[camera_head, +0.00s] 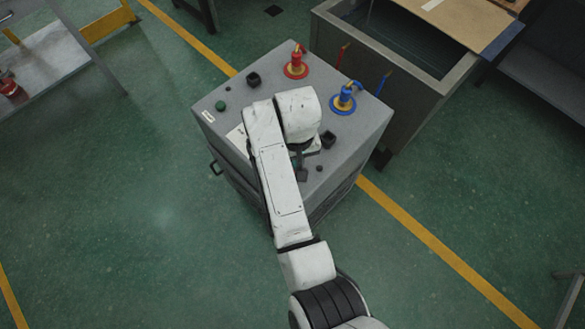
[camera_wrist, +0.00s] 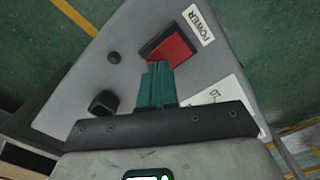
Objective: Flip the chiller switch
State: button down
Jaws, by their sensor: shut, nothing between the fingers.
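The chiller is a grey box-shaped cabinet (camera_head: 225,135) standing on the green floor in the head view. In the wrist view, its red rocker switch (camera_wrist: 170,47) sits in a dark frame beside a white POWER label (camera_wrist: 199,25). My gripper (camera_wrist: 156,66) is shut and empty, its teal fingers together. The fingertips overlap the near edge of the red switch in the picture; I cannot tell whether they touch it. The red switch is not visible there.
An open grey tank (camera_head: 440,92) stands behind right. A shelf unit (camera_head: 60,65) is at upper left. The floor at left is free.

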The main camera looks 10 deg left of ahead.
jog(key=shift+f+b, duration=0.35)
jog(key=shift+f, duration=0.35)
dwell(0.3)
jog(key=shift+r, duration=0.1)
notch_tip(320, 180, up, 7)
jog(key=p, duration=0.7)
jog(key=shift+p, duration=0.35)
dwell(0.4)
